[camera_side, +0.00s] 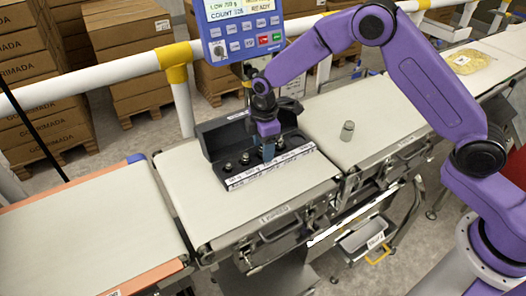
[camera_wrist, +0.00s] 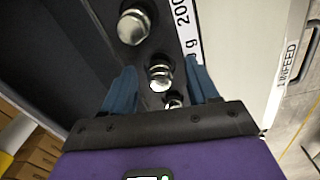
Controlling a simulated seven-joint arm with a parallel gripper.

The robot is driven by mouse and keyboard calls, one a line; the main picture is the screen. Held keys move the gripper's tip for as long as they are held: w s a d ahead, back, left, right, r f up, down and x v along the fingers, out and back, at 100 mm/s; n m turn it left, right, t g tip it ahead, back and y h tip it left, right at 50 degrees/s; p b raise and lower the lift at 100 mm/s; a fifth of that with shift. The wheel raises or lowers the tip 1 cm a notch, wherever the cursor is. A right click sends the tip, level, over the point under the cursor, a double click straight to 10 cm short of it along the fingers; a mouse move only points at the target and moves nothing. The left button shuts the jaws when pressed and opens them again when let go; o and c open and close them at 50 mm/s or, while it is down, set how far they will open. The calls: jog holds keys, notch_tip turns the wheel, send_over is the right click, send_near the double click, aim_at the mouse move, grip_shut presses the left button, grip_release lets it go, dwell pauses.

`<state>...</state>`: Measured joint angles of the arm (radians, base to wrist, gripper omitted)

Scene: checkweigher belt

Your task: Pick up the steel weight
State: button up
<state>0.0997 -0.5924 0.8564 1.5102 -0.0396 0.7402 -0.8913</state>
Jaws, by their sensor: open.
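Several small steel weights sit in a row in an open black case (camera_side: 212,145) on the left belt section; one of them (camera_side: 228,167) stands near its left end. In the wrist view my gripper (camera_wrist: 160,68) is open, with a knobbed steel weight (camera_wrist: 160,77) between the fingers and a larger one (camera_wrist: 133,27) beyond. A smaller weight (camera_wrist: 174,101) is partly hidden by the gripper body.
A white label strip (camera_side: 270,166) runs along the case's front edge. A blue display unit (camera_side: 242,30) stands behind the belt beside a white and yellow rail (camera_side: 130,68). A yellow bag (camera_side: 467,61) lies on the far right belt. The belt left of the case is clear.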

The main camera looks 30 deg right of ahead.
grip_shut()
jog(key=shift+r, duration=0.15)
